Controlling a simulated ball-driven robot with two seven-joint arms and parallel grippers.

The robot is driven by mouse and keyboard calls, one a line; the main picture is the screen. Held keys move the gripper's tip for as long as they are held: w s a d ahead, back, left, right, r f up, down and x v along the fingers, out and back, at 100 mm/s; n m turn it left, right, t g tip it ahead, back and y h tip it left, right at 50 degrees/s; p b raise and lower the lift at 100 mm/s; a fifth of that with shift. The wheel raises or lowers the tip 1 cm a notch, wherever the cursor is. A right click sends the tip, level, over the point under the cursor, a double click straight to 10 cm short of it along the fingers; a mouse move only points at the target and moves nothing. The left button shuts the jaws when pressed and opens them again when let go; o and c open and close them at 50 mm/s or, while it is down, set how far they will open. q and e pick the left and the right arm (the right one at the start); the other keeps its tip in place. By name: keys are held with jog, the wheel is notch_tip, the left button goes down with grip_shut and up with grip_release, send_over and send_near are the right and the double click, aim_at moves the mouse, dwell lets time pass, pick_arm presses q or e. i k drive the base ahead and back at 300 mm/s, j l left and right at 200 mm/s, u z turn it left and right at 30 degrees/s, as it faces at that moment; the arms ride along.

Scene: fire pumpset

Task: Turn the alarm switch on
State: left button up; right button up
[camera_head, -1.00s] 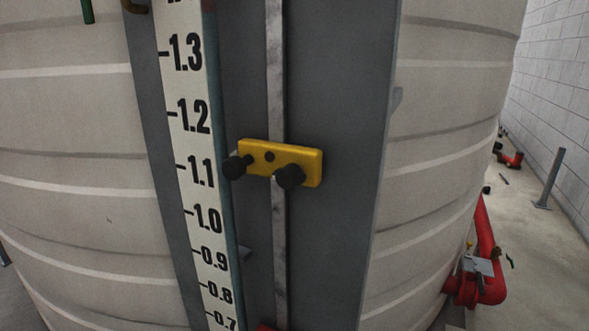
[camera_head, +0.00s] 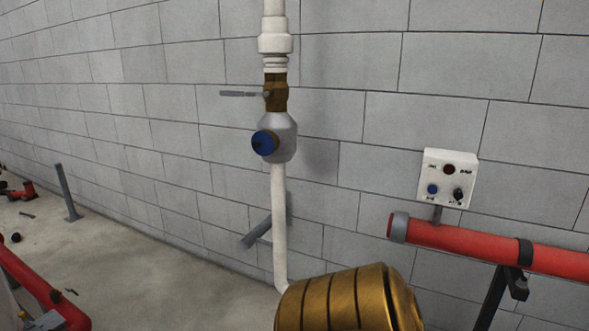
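A small white control box (camera_head: 440,202) is at the right of the head view, in front of the block wall and just above a red pipe. It has a dark red round light or button (camera_head: 449,169) at the top, a blue round button (camera_head: 432,188) at lower left and a black knob (camera_head: 458,194) at lower right. Its labels are too small to read, so I cannot tell for sure whether the black knob is the alarm switch or which way it is set. Neither of my grippers is in view.
A red pipe (camera_head: 470,243) on a black stand runs below the box. A gold ribbed cylinder (camera_head: 345,300) is at bottom centre. A white vertical pipe (camera_head: 279,220) carries a grey valve body with a blue cap (camera_head: 265,142). Open floor (camera_head: 150,275) lies at left.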

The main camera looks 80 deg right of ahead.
aim_at(458, 193)
jog(key=z, duration=3.5)
